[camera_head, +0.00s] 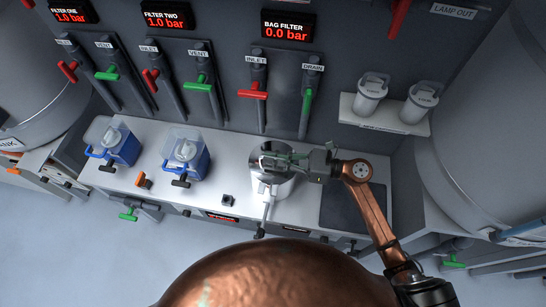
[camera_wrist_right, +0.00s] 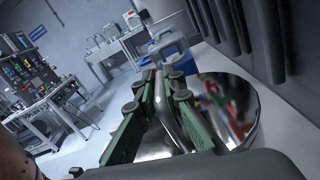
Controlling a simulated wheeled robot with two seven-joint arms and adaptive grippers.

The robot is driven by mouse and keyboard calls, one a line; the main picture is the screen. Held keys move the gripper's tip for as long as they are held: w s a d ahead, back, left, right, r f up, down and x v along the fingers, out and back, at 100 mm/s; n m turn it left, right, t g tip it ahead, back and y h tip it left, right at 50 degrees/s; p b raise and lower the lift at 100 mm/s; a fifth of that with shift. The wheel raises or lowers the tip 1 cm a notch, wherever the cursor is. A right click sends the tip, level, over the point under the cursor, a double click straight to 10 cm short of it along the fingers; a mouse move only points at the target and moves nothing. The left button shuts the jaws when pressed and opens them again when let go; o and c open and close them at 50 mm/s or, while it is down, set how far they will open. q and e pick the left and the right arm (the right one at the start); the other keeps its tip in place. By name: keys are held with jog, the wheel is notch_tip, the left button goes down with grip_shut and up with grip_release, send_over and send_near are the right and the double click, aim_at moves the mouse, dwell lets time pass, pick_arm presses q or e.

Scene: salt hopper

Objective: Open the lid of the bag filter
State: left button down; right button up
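The bag filter (camera_head: 272,187) is a shiny metal cylinder on the grey bench, below the red "BAG FILTER 0.0 bar" display (camera_head: 288,27). Its round polished lid (camera_wrist_right: 243,103) lies flat on top and mirrors the red and green valve handles. My right gripper (camera_head: 277,160) reaches in from the right just over the lid. In the right wrist view its green finger pads (camera_wrist_right: 164,92) lie on both sides of a metal handle bar (camera_wrist_right: 168,117), close against it. The fingers hide part of the lid. My left gripper is out of view.
A red inlet valve handle (camera_head: 252,94) and green drain handle (camera_head: 307,104) hang behind the filter. Two blue-based filter units (camera_head: 187,160) and (camera_head: 113,148) stand left. Two white canisters (camera_head: 370,93) and (camera_head: 420,101) sit on a shelf at right.

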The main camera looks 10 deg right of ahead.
grip_shut()
